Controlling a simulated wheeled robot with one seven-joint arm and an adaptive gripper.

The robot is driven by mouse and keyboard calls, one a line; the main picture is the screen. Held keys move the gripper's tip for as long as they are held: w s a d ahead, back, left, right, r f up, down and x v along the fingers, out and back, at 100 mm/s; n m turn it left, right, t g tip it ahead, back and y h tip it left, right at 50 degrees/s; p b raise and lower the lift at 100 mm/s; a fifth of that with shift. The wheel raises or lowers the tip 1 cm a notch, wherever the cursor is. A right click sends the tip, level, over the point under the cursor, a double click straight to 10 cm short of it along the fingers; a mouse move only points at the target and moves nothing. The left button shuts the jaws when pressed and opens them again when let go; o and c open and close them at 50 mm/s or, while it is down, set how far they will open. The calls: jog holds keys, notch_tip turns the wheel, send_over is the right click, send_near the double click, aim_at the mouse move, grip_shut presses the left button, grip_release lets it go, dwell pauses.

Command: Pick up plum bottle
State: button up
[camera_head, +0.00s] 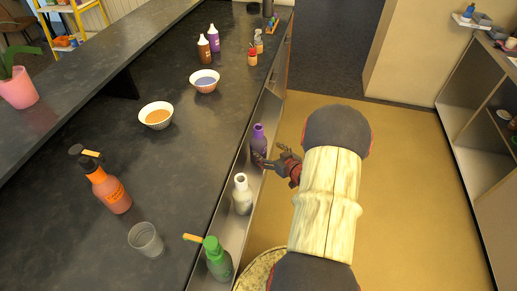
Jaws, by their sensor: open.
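A plum-purple bottle (258,141) stands upright in the narrow metal rail along the counter's front edge. My gripper (271,156) is open just right of this bottle, with its fingers pointing left towards it. One finger overlaps the lower part of the bottle in this view, and I cannot tell whether it touches. The base of the bottle is partly hidden. Another purple bottle (213,40) stands far back on the counter beside a brown one.
The rail (235,226) also holds a white bottle (242,195) and a green-topped bottle (217,260), both nearer. On the dark counter are an orange bottle (112,191), a clear cup (146,240) and two bowls (157,115). Open floor lies to the right.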

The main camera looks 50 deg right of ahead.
aim_at(263, 149)
jog(key=x, duration=0.1)
jog(key=b+x, duration=0.1)
jog(key=x, duration=0.1)
jog(key=shift+w+a+f, duration=0.1)
jog(key=shift+w+a, duration=0.15)
jog(key=shift+w, duration=0.2)
jog(key=shift+w+d+f+b, duration=0.15)
jog(key=shift+w+d+b, duration=0.15)
jog(key=shift+w, duration=0.25)
jog(key=shift+c, duration=0.2)
jog(key=c, duration=1.8)
